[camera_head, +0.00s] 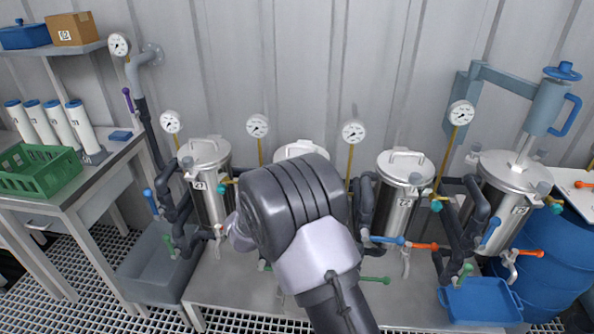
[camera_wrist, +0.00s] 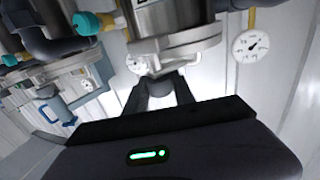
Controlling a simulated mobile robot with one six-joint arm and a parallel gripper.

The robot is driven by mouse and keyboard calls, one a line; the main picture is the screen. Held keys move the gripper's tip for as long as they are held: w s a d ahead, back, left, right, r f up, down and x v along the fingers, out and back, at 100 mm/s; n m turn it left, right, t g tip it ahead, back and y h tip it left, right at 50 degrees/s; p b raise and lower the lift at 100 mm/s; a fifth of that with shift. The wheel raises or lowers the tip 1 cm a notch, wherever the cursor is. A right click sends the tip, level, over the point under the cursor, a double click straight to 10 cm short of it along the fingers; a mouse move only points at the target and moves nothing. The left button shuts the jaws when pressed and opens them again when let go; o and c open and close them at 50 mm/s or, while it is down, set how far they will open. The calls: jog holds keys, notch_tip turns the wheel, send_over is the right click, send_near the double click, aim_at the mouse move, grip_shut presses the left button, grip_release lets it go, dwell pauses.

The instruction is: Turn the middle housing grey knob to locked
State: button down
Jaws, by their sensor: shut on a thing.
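The middle housing (camera_head: 302,148) is a steel vessel, mostly hidden behind my arm in the head view; only its lid top shows. In the wrist view a steel vessel (camera_wrist: 170,18) with a flanged rim hangs in from the top, tilted by the camera angle. My gripper (camera_wrist: 163,82) is just under that rim, with its dark fingers shut on a small grey piece that looks like the grey knob (camera_wrist: 161,87). The knob is largely covered by the fingers, so I cannot tell its turn. In the head view the gripper is hidden behind my arm.
Neighbouring steel housings stand to the left (camera_head: 212,185) and right (camera_head: 398,205), close to my arm. Dark pipes, coloured valve handles and gauges (camera_head: 258,126) crowd between them. A blue tray (camera_head: 480,303) and a green crate (camera_head: 42,170) stand farther off.

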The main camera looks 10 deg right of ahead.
jog(key=m+g+h, duration=0.4)
jog(key=g, duration=0.1)
jog(key=shift+a+h, duration=0.1)
jog(key=shift+h, duration=0.2)
jog(key=shift+w+m+g+h, duration=0.1)
jog(key=shift+m+g+h, duration=0.8)
jog(key=shift+m+g, duration=0.95)
jog(key=shift+r+g, duration=0.1)
jog(key=shift+g, duration=0.45)
jog(key=c, duration=1.1)
grip_release()
jog(key=shift+o, duration=0.2)
